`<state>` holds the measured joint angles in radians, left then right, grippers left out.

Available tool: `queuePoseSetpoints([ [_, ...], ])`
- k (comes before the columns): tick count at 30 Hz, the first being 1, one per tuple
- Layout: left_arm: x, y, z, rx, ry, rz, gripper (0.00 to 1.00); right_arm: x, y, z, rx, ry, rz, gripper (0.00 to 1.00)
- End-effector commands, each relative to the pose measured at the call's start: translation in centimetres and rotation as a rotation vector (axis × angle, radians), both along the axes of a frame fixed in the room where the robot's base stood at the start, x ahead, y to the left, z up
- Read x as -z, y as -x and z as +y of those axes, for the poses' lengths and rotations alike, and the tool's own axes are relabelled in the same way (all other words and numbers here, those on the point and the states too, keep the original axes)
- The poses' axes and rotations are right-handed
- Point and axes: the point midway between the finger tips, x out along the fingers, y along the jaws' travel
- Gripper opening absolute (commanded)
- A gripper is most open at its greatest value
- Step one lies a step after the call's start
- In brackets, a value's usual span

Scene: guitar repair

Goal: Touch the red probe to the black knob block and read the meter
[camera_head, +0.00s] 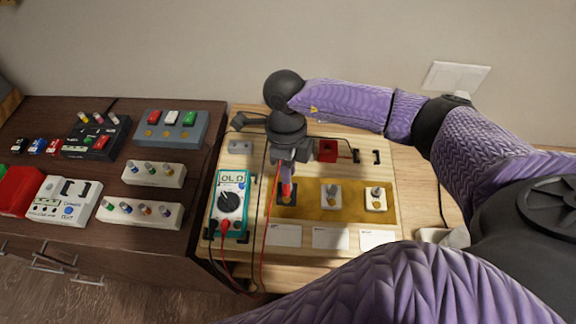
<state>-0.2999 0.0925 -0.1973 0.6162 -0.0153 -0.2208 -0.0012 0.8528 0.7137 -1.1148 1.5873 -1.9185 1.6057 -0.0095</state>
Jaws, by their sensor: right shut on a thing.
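My right gripper (287,172) points down over the yellow strip on the wooden board, shut on the red probe (287,189). The probe stands roughly upright above the black knob block (281,200), the leftmost of three knob blocks, and hides part of it. I cannot tell whether the tip touches. The teal multimeter (243,215) lies left of the block; its display (232,179) reads OL Ω. A red lead runs near the probe. My left gripper is not in view.
Two white knob blocks (331,203) (375,206) stand right of the black one. A red block (327,151) sits behind, with white cards (331,238) in front. Control boxes (171,129) and knob strips (154,174) fill the dark cabinet at left.

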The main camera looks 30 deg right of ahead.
Motion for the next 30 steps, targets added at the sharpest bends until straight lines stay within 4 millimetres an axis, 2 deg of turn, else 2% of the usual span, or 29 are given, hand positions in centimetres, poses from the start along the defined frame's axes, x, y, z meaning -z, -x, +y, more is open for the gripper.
queuePoseSetpoints([
  [30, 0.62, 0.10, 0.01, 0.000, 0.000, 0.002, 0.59, 0.74, 0.01, -0.01, 0.000, 0.000, 0.000, 0.00],
])
